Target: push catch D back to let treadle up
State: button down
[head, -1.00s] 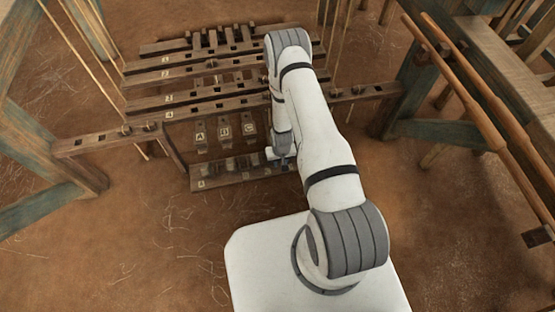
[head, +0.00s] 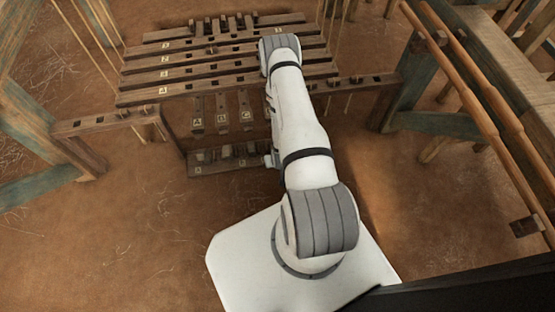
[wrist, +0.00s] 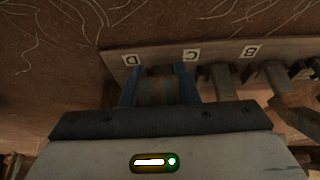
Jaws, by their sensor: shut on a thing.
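My gripper (wrist: 158,86) is in the wrist view, its two blue fingers shut on a brown wooden block, catch D (wrist: 158,92), beside the label D on the board. The fingers stand on either side of it. In the head view my arm hides most of the gripper, low beside the right end of the catch board (head: 233,165). Treadles A (head: 197,112), B (head: 221,109) and C (head: 245,106) show as flat wooden strips in the head view. Treadle D is hidden behind my arm.
Catches C (wrist: 220,82) and B (wrist: 277,78) stand close beside my gripper in the wrist view. Several slotted bars (head: 225,80) cross above the treadles. A side rail (head: 100,123) and posts flank them. The earthen floor (head: 120,220) at the front left is clear.

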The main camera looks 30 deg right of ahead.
jog(key=shift+s+f, duration=0.1)
jog(key=shift+s, duration=0.1)
jog(key=c, duration=1.1)
grip_release()
jog(key=p+v, duration=0.3)
jog(key=v, duration=0.5)
jog(key=shift+d, duration=0.1)
